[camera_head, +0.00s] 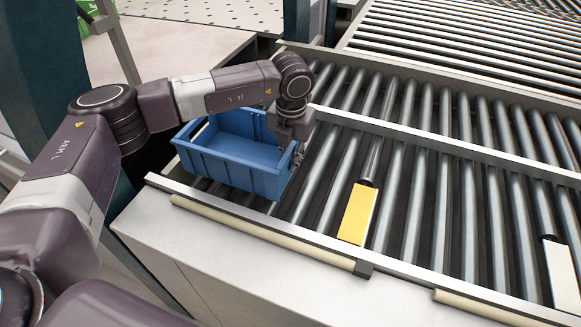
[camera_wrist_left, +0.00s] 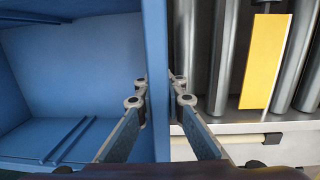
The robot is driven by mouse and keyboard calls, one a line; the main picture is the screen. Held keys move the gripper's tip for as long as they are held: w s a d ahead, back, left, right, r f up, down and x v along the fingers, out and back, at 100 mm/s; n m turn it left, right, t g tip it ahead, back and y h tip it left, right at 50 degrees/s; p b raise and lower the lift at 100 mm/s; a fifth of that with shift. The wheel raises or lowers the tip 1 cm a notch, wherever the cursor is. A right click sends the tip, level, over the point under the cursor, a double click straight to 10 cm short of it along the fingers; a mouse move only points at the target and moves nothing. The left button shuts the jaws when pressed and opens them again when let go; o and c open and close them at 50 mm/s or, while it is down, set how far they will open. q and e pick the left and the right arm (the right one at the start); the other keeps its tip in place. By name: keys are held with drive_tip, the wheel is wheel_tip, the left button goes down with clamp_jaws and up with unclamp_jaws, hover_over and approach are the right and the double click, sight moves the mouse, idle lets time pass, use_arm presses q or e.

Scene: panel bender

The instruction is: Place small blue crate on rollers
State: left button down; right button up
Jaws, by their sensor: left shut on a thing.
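The small blue crate (camera_head: 232,152) is at the near left end of the roller conveyor in the head view, upright or nearly so and empty. My left gripper (camera_head: 297,152) is at its right wall, shut on that wall. In the left wrist view the fingers (camera_wrist_left: 157,95) sit on both sides of the crate's wall (camera_wrist_left: 157,40). The crate's floor (camera_wrist_left: 70,75) shows on the left. The rollers (camera_head: 330,180) lie under and to the right of the crate. I cannot tell whether its underside touches them. My right gripper is not in view.
A yellow plate (camera_head: 357,214) lies among the rollers right of the crate, and a white plate (camera_head: 562,275) is farther right. A metal rail (camera_head: 450,150) runs along the rollers behind. A front rail (camera_head: 270,225) edges the conveyor.

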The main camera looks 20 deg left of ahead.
use_arm(q)
wheel_tip(320, 180, down, 4)
drive_tip(key=shift+r+p, duration=0.15)
drive_tip(key=shift+p, duration=0.45)
drive_tip(key=c, duration=2)
unclamp_jaws()
